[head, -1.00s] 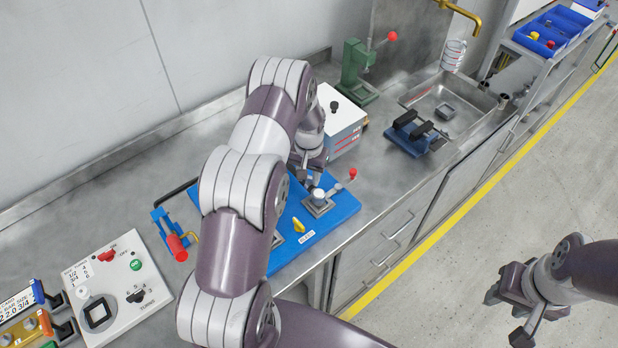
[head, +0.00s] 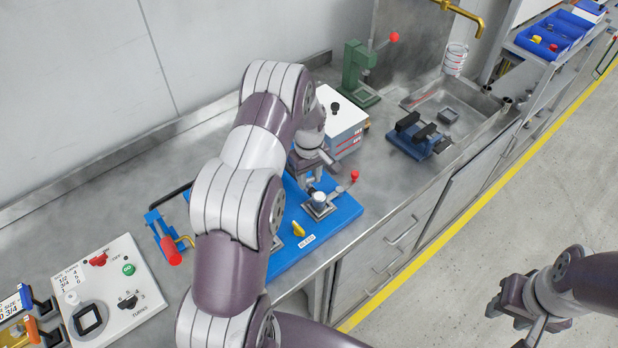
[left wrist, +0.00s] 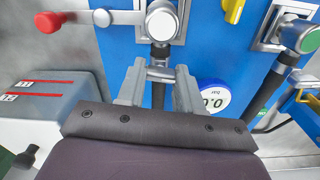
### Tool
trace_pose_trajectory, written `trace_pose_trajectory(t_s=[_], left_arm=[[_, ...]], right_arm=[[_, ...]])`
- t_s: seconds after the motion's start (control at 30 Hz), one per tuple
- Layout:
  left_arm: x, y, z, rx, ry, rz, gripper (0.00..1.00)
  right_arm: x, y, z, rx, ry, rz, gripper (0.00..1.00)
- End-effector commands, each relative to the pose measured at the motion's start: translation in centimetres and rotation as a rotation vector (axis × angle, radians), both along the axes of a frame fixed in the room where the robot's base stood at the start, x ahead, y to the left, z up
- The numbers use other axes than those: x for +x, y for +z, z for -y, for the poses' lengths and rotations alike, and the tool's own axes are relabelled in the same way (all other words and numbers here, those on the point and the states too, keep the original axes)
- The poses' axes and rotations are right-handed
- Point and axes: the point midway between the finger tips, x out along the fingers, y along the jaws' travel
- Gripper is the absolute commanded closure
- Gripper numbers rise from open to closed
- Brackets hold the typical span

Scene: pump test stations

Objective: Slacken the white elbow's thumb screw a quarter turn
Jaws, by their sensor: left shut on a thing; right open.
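The white elbow (head: 319,198), with its pale round cap, stands on the blue board (head: 345,212) near a red-ended lever. In the left wrist view the white elbow (left wrist: 162,22) is at the top centre, with a dark pipe running down from it. My left gripper (left wrist: 158,76) is shut on a small grey part just below the cap, which appears to be the thumb screw (left wrist: 159,73); the fingers partly hide it. In the head view my left gripper (head: 308,178) is at the board's far side. My right gripper (head: 507,324) is open and empty above the floor.
A red-ended lever (left wrist: 50,21), a yellow knob (left wrist: 233,10), a green-capped fitting (left wrist: 308,38) and a round gauge (left wrist: 212,97) surround the left gripper. A white box (head: 340,120) stands close behind it. A control panel (head: 120,300) lies at left.

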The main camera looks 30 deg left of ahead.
Motion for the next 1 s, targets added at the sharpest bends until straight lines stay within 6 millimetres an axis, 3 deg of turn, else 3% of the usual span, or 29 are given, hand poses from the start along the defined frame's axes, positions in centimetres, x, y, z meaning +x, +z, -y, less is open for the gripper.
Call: trace_pose_trajectory(t_s=[0.4, 0.97, 1.0], left_arm=[[0.09, 0.07, -0.02, 0.001, 0.183, 0.003, 0.95], [0.10, 0.12, -0.02, 0.000, 0.210, 0.004, 0.95], [0.10, 0.12, -0.02, 0.000, 0.210, 0.004, 0.55]], right_arm=[[0.01, -0.56, 0.00, 0.000, 0.000, 0.000, 0.57], [0.00, -0.60, 0.00, 0.000, 0.000, 0.000, 0.57], [0.00, -0.60, 0.00, 0.000, 0.000, 0.000, 0.57]])
